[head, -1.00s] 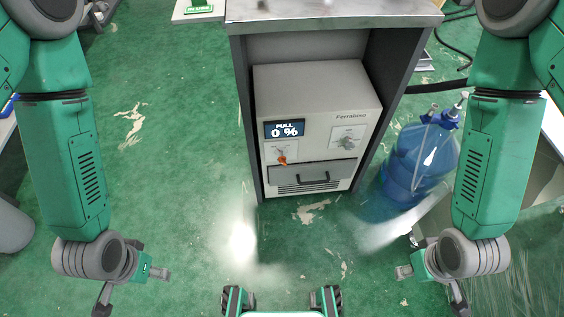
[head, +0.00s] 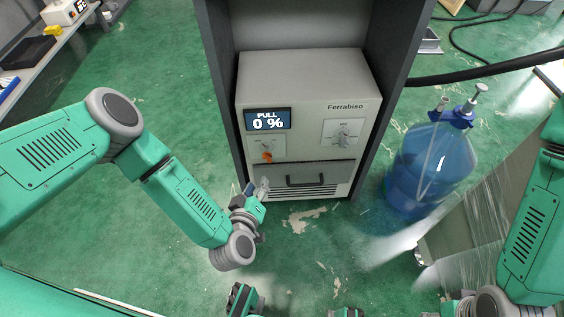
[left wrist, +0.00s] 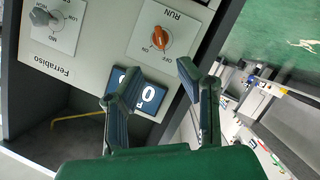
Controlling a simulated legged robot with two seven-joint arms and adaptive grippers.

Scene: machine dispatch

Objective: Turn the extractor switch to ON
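The extractor is a light grey Ferrabiso box (head: 308,80) with a display reading "PULL 0 %" (head: 268,119). Its orange switch (head: 267,156) sits below the display. In the left wrist view the orange switch (left wrist: 160,40) shows on a white plate marked RUN, ON and OFF; I cannot tell surely which mark it points at. My left gripper (head: 257,187) is just below and in front of the switch, apart from it. In the left wrist view its two fingers (left wrist: 158,84) are spread with nothing between them. My right gripper is mostly cut off at the lower right of the head view.
A grey dial (head: 343,133) sits right of the switch, above a drawer handle (head: 306,181). Dark cabinet side walls (head: 388,85) flank the box. A blue water bottle (head: 430,165) stands at right. A black hose (head: 490,72) runs behind it. Green floor at left is open.

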